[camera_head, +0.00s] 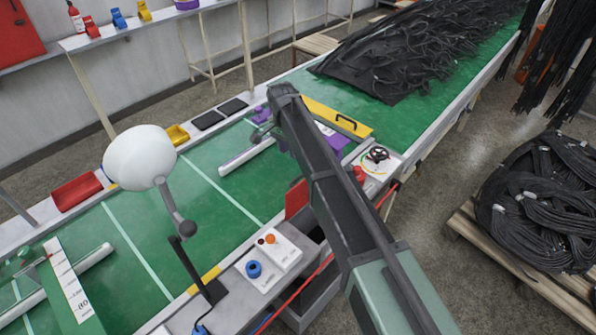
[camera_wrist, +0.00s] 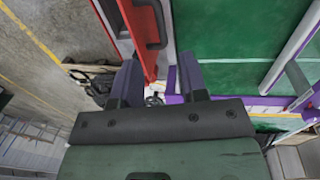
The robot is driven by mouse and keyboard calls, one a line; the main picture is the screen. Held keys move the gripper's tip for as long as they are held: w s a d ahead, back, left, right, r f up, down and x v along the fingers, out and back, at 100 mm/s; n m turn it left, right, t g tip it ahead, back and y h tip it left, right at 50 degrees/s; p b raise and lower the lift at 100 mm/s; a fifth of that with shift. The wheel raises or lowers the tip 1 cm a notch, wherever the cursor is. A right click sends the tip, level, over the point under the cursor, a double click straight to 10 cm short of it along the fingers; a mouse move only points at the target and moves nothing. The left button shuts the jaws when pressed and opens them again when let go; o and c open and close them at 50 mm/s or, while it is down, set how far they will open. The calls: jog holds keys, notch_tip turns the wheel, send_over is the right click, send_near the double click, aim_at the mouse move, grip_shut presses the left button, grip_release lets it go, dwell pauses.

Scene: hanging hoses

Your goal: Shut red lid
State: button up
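The red lid (camera_head: 296,199) stands raised beside my arm in the head view, at the near edge of the green table, above a dark open box (camera_head: 314,231). My arm hides part of it. In the wrist view the red lid (camera_wrist: 137,18) is seen near edge-on, with a black handle (camera_wrist: 159,24) on it. My gripper (camera_wrist: 158,78) is open, its two fingers apart. The lid's lower end shows between and beyond the fingertips; I cannot tell whether they touch it.
A yellow lid (camera_head: 338,117) with a black handle lies past my arm, by a purple panel (camera_head: 331,141). A white box with blue and orange buttons (camera_head: 268,262) and a lamp-like white head (camera_head: 140,158) stand nearby. Black hoses (camera_head: 410,50) cover the far table.

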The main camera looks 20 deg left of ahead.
aim_at(302, 188)
jog(key=f+b, duration=0.3)
jog(key=d+f+b, duration=0.1)
jog(key=f+b, duration=0.6)
jog(key=f, duration=0.1)
jog(key=shift+s+d+b, duration=0.15)
jog(key=shift+d+b, duration=0.2)
jog(key=shift+b, duration=0.05)
jog(key=shift+r, duration=0.1)
grip_shut()
